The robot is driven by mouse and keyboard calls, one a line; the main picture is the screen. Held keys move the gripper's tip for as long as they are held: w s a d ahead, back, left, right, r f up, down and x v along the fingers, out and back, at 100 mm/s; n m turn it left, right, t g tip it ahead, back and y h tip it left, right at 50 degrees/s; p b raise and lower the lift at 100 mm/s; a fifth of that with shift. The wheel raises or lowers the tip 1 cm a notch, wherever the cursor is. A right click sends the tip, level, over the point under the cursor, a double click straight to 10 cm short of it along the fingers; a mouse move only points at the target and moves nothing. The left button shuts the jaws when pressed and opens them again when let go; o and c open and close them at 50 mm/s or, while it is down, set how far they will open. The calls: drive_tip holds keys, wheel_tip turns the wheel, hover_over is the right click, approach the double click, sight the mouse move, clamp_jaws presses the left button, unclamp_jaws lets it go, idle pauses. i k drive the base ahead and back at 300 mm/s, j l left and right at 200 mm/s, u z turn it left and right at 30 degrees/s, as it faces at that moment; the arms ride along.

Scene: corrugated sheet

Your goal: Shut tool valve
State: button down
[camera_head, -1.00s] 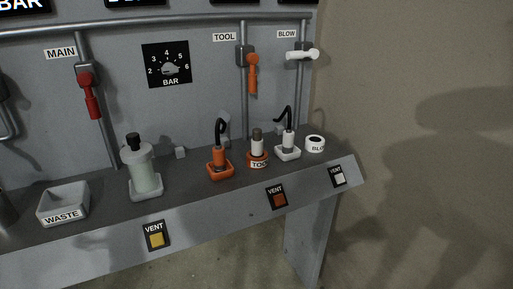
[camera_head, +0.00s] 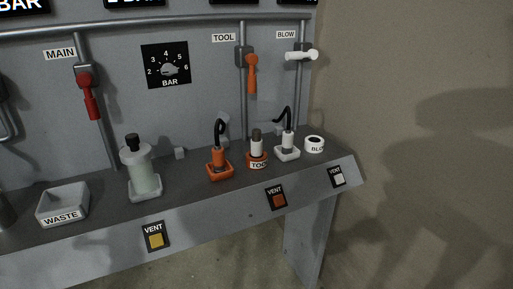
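The tool valve (camera_head: 252,74) is on the upright pipe under the TOOL label (camera_head: 223,38). Its orange handle hangs down, roughly in line with the pipe, tilted slightly. My gripper is not in view.
The red MAIN valve handle (camera_head: 91,97) hangs down at left; the white BLOW handle (camera_head: 301,56) lies level at right. Below, the bench (camera_head: 110,209) carries a waste tray (camera_head: 63,206), a bottle (camera_head: 141,170), orange and white hose fittings (camera_head: 219,164). Free floor lies at right.

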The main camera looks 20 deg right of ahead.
sight(251, 59)
drive_tip(key=i+l+z, duration=0.15)
drive_tip(key=z, duration=0.2)
drive_tip(key=i+l+z, duration=0.1)
drive_tip(key=z, duration=0.25)
drive_tip(key=i+z, duration=0.35)
